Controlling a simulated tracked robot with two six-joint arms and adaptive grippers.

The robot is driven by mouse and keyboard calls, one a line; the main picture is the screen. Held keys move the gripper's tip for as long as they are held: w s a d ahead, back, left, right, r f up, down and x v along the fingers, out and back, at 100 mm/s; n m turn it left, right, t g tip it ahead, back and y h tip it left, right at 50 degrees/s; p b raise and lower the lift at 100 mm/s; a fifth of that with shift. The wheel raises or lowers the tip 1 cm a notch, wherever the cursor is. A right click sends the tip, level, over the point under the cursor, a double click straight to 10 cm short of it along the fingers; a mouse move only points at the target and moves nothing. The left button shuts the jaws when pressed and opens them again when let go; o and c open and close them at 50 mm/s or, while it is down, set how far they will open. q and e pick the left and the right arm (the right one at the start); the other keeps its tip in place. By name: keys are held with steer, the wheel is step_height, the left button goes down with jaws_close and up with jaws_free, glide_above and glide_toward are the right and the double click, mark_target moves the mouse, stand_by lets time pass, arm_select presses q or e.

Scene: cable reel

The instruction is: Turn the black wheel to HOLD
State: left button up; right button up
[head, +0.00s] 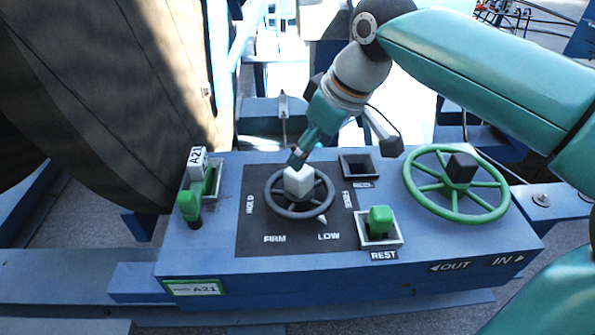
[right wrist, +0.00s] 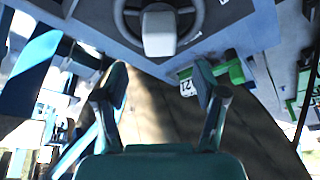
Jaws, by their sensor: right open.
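The black wheel (head: 273,206) lies on a dark plate on the blue console, with a pale grey block (head: 299,180) at its hub. Its rim and hub also show at the top of the right wrist view (right wrist: 160,36). A small white pointer at the wheel's lower right points towards LOW (head: 328,237). HOLD (head: 250,204) is lettered at the plate's left, FIRM (head: 275,239) at lower left. My right gripper (head: 298,157) is just above and behind the hub block. Its fingers (right wrist: 160,78) are open with nothing between them. Contact with the block cannot be told. My left gripper is not in view.
A green wheel (head: 422,200) with a black hub block stands to the right, above OUT and IN. A green handle (head: 380,218) sits in the REST socket; an empty socket (head: 358,165) is behind it. A green lever (head: 189,205) and a big dark reel (head: 110,90) are at left.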

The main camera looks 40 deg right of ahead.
mark_target(299, 186)
steer(key=x, duration=0.8)
jaws_close()
